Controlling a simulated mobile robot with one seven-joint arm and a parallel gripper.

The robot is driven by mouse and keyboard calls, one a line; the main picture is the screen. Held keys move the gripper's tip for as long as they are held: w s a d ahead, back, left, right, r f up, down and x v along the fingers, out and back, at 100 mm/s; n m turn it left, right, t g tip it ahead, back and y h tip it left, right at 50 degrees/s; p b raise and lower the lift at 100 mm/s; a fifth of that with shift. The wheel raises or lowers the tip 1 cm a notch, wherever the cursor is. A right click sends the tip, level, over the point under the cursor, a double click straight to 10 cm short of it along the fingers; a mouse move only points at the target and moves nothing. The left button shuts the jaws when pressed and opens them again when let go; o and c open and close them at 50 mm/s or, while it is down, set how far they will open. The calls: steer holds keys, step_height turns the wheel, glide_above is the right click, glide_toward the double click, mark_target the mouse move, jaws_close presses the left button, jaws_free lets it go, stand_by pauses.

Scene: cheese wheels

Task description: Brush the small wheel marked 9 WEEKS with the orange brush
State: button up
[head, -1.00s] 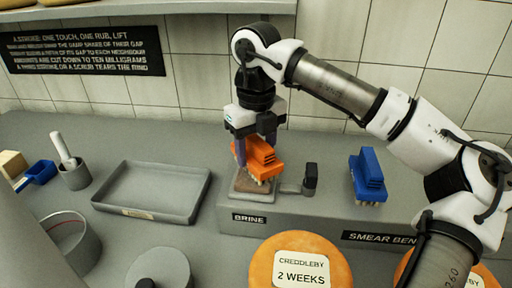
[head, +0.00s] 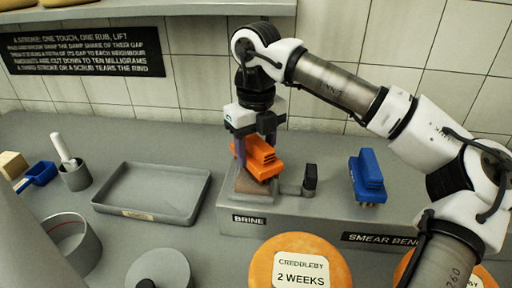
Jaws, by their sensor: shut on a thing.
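The orange brush (head: 263,160) is in my gripper (head: 254,156), which is shut on it. The brush is tilted in the picture, just above or touching the brine dish (head: 243,188); I cannot tell which. Its bristles are hardly visible. A large orange wheel labelled CREDDLEBY 2 WEEKS (head: 301,262) stands at the front centre. Another orange wheel (head: 482,276) shows at the lower right, mostly hidden by my arm, its label unreadable. No wheel marked 9 WEEKS can be read.
A blue brush (head: 368,176) stands on the raised bench at the right. A dark-topped fitting (head: 310,180) is beside the dish. An empty grey tray (head: 150,212), a mortar (head: 75,178), a blue scoop (head: 41,172) and a round pan (head: 70,240) are at the left.

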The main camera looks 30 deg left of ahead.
mark_target(256, 139)
steer(key=shift+r+p, duration=2.1)
steer(key=shift+r, duration=1.2)
